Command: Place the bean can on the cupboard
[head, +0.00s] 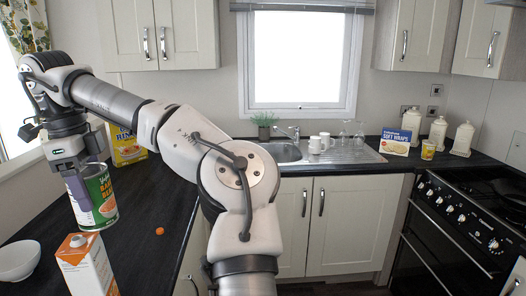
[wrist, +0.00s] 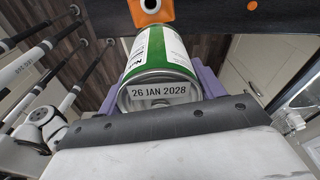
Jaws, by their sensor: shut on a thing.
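The bean can (head: 101,199) is green, white and orange, upright over the dark worktop at the left in the head view. My gripper (head: 78,190) is shut on it, with a purple finger along its side. In the wrist view the can (wrist: 158,60) sits between the purple fingers, one end with a printed date facing the camera. I cannot tell whether its base touches the worktop. Cream wall cupboards hang at the upper left (head: 188,30) and upper right (head: 422,35). A cream base cupboard (head: 335,225) stands under the sink.
The dark worktop (head: 140,210) bears an orange-topped carton (head: 88,268) in front of the can, a white bowl (head: 18,260), a small orange item (head: 159,231) and a yellow box (head: 126,147). Mugs, a box and jars stand by the sink (head: 283,152). A cooker (head: 455,225) is at right.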

